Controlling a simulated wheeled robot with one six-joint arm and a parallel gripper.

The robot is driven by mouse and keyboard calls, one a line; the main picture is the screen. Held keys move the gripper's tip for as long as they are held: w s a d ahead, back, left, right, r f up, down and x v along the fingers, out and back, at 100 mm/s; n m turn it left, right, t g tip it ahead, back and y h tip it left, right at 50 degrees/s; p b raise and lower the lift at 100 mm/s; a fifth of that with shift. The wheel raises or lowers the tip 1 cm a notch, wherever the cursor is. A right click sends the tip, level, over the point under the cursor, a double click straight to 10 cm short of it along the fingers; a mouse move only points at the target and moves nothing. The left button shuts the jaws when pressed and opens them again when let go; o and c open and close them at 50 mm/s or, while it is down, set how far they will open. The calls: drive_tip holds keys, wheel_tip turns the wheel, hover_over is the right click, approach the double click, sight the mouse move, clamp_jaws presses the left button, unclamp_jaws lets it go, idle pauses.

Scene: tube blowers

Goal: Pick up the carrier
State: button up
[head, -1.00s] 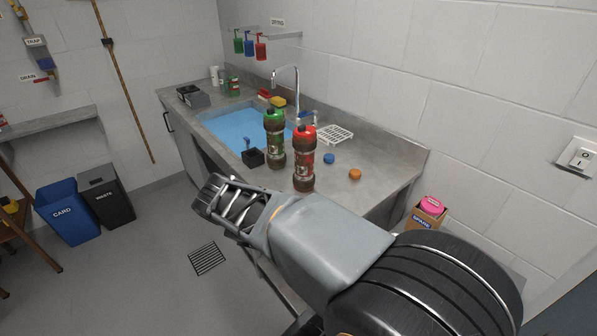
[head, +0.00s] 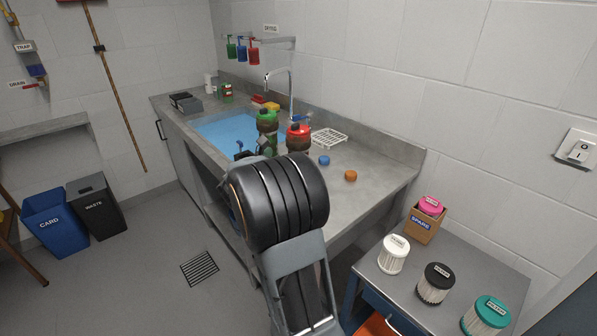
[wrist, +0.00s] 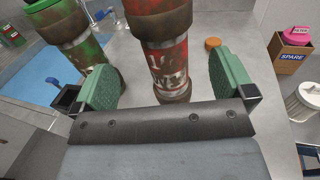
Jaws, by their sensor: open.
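Two dirty, cylinder-shaped carriers stand upright on the steel counter (head: 375,185). The one with the red top (head: 298,138) is at the right, and the one with the green top (head: 267,122) is at the left. The red carrier (wrist: 166,55) stands in line with the gap, a little nearer the right side of the green carrier (wrist: 78,35). The left pad partly overlaps the green carrier. I cannot tell whether the red carrier lies between the pads.
A blue cap (head: 324,160) and an orange cap (head: 350,175) lie to the right, near a white rack (head: 329,138). A side table (head: 400,288) at front right holds several filters and a SPARE box (head: 424,226).

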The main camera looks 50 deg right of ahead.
sight(292, 150)
drive_tip(key=d, duration=0.3)
drive_tip(key=shift+w+d, duration=0.2)
drive_tip(key=shift+w, duration=0.05)
drive_tip(key=shift+w+d+r+p, duration=0.15)
drive_tip(key=shift+d+p, duration=0.2)
drive_tip(key=shift+d, duration=0.95)
drive_tip(key=shift+w+d+r+p, duration=0.1)
drive_tip(key=shift+d+p, duration=0.2)
drive_tip(key=shift+d, duration=1)
drive_tip(key=shift+c, duration=0.4)
drive_tip(key=c, duration=1)
drive_tip(key=shift+c, duration=0.7)
drive_tip(key=shift+r, duration=0.15)
